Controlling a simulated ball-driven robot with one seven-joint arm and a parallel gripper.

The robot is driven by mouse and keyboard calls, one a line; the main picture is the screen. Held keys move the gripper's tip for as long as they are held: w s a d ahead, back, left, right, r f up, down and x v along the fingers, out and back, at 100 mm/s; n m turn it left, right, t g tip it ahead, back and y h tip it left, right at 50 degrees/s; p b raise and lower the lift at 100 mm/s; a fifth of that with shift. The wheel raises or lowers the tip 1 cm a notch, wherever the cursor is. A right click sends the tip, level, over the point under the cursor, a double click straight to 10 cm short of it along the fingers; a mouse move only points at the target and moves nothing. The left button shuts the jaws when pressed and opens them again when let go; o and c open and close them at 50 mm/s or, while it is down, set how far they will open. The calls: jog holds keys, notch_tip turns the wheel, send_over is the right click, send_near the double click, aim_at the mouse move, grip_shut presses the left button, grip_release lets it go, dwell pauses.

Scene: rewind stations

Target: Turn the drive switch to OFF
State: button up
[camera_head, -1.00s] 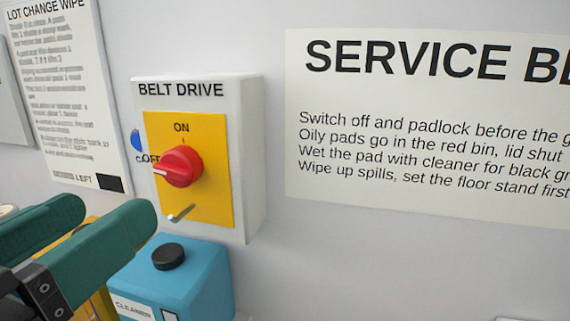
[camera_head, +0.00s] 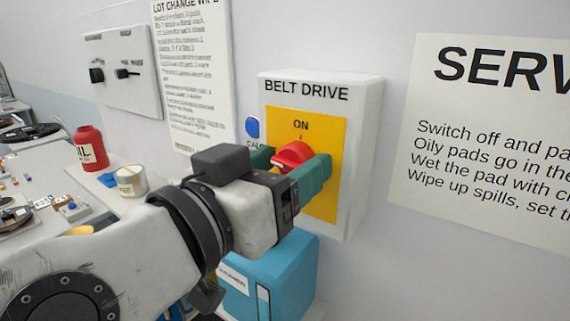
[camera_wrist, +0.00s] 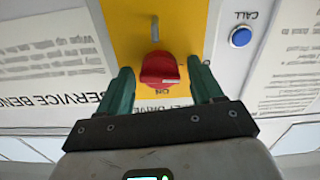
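The drive switch is a red rotary knob (camera_head: 292,154) on a yellow plate (camera_head: 322,203) of the grey-white BELT DRIVE box (camera_head: 362,110). Its ON label shows above it; the OFF label is hidden now. My gripper (camera_head: 294,168) is at the knob, its green fingers either side of it. In the wrist view, seen upside down, the knob (camera_wrist: 160,69) sits between the tips of my open gripper (camera_wrist: 162,82), with a gap visible on both sides. A small metal lever (camera_wrist: 155,28) shows on the plate.
A blue CALL button (camera_head: 252,127) is just left of the box. A blue cleaner container (camera_head: 288,268) stands below it. A red bottle (camera_head: 91,148) and a white roll (camera_head: 131,181) stand on the bench at left. A SERVICE sign (camera_head: 480,130) hangs at right.

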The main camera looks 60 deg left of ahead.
jog(key=c, duration=0.9)
jog(key=shift+r+n+p, duration=0.1)
jog(key=shift+n+p, duration=0.2)
jog(key=shift+p, duration=0.05)
jog(key=shift+n, duration=0.5)
jog(key=o, duration=1)
jog(key=shift+s, duration=0.1)
jog(key=b+v, duration=0.2)
jog(key=v, duration=0.8)
jog(key=shift+s+d+b, duration=0.15)
jog(key=shift+s+b, duration=0.2)
